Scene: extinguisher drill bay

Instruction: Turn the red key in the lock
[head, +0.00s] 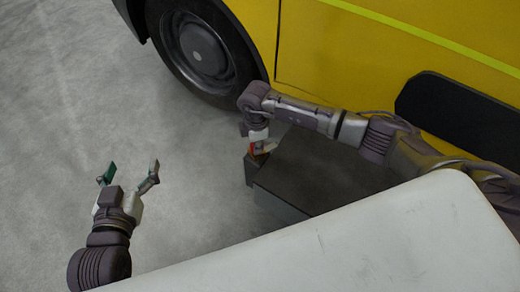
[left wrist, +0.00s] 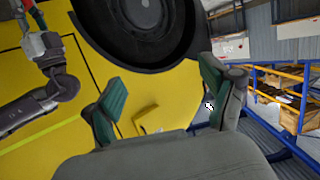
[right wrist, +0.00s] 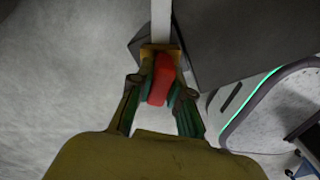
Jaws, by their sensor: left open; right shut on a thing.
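The red key (right wrist: 160,82) is between the fingers of my right gripper (right wrist: 160,95), which is shut on it. In the head view a bit of the red key (head: 254,148) shows under my right gripper (head: 258,145), at the left end of a dark box. A brass-coloured piece (right wrist: 160,50), seemingly the lock, lies just beyond the key in the right wrist view. The keyhole is hidden, so I cannot tell how the key sits in it. My left gripper (head: 130,172) is open and empty above the floor, apart from the lock; its fingers also show in the left wrist view (left wrist: 160,105).
A dark box (head: 320,170) stands beside the yellow vehicle (head: 350,60) with its black wheel (head: 200,50). A white surface (head: 340,240) fills the lower right. Shelving with blue posts (left wrist: 285,90) shows in the left wrist view. The grey floor at left is clear.

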